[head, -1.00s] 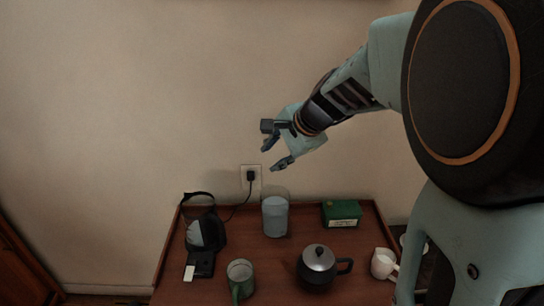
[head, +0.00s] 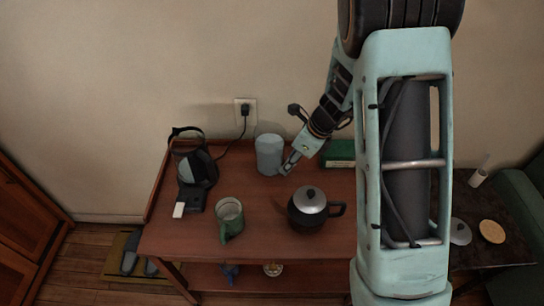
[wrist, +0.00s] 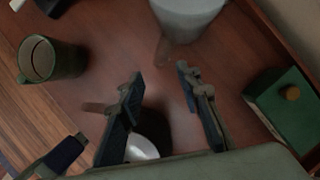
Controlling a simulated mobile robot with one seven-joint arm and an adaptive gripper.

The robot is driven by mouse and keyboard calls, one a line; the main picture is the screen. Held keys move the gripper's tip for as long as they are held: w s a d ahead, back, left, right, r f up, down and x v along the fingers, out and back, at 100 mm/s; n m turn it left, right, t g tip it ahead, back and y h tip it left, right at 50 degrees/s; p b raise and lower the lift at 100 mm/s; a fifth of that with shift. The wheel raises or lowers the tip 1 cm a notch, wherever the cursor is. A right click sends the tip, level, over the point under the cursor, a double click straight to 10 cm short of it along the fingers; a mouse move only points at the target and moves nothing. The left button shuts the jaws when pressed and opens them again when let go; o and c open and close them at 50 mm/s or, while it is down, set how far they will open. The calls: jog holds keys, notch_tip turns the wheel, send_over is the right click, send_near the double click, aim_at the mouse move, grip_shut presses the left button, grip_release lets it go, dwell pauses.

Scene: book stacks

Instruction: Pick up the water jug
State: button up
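The water jug (head: 268,153) is a pale, translucent, upright vessel near the back of the wooden table. It also shows at the top of the wrist view (wrist: 187,16), with a see-through brownish piece, perhaps its handle, reaching toward me. My gripper (head: 286,166) is low over the table at the jug's right front side in the head view. In the wrist view my gripper (wrist: 158,80) is open, with two dark fingers apart and only table top between the tips. The jug is just beyond the fingertips. I cannot tell whether anything touches.
A dark kettle (head: 306,216) with a silver lid stands close in front of my gripper. A green mug (head: 229,217) is front left, a coffee maker (head: 193,165) back left. A green box (head: 339,147) is right of the jug, partly behind my arm. The wall is close behind.

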aim_at(282, 176)
jog(key=x, duration=0.5)
jog(key=shift+w+a+f, duration=0.2)
jog(key=shift+w, duration=0.2)
grip_shut()
jog(key=shift+w+r, duration=0.1)
jog(key=shift+r, duration=0.05)
